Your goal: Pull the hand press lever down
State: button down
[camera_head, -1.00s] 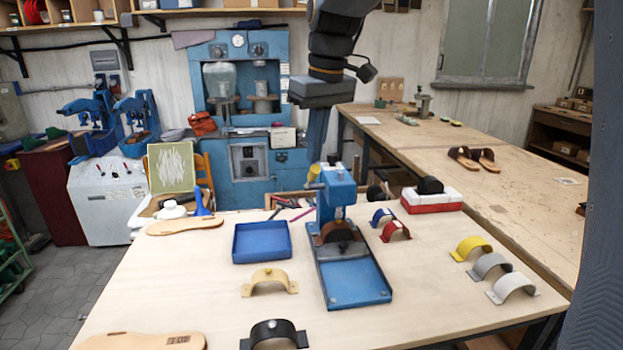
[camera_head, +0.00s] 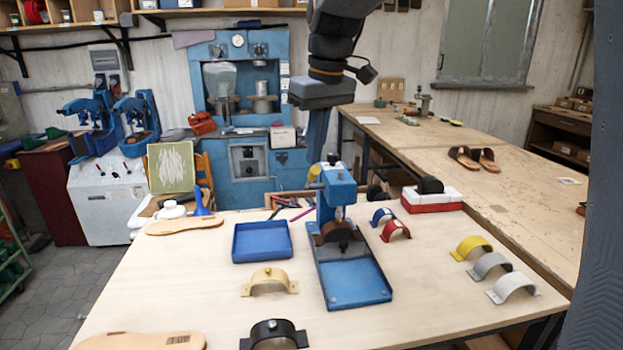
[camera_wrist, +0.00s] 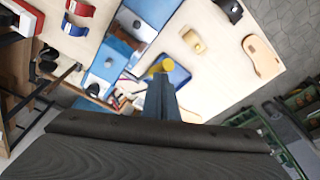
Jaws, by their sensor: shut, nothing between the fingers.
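The blue hand press (camera_head: 338,200) stands on the pale workbench, with a brown curved strap piece (camera_head: 338,233) at its front and a blue base tray below. My gripper (camera_head: 318,158) points down from above, just behind the top of the press. Its fingers are closed together, with nothing seen between them. In the wrist view my gripper (camera_wrist: 160,82) shows as a narrow blue-grey shape, and a yellow knob (camera_wrist: 162,66) appears right by its tip. I cannot tell whether they touch. The press (camera_wrist: 110,62) lies beyond, to the left. The lever's arm is mostly hidden.
A blue tray (camera_head: 262,258) sits left of the press. Curved straps in yellow (camera_head: 471,246), red (camera_head: 396,230), beige (camera_head: 270,282) and black (camera_head: 274,335) stand around. A red-and-white block (camera_head: 432,206) is at the right. The bench between them is clear.

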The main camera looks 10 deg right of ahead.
aim_at(318, 166)
jog(key=shift+s+f+b, duration=0.25)
jog(key=shift+s+f, duration=0.05)
jog(key=shift+f, duration=0.3)
jog(key=shift+s+f+b, duration=0.2)
jog(key=shift+s+f, duration=0.1)
jog(key=shift+f, duration=0.3)
jog(key=shift+s+f+b, duration=0.25)
jog(key=shift+f, duration=0.3)
jog(key=shift+s+f+b, duration=0.2)
jog(key=shift+f, duration=0.3)
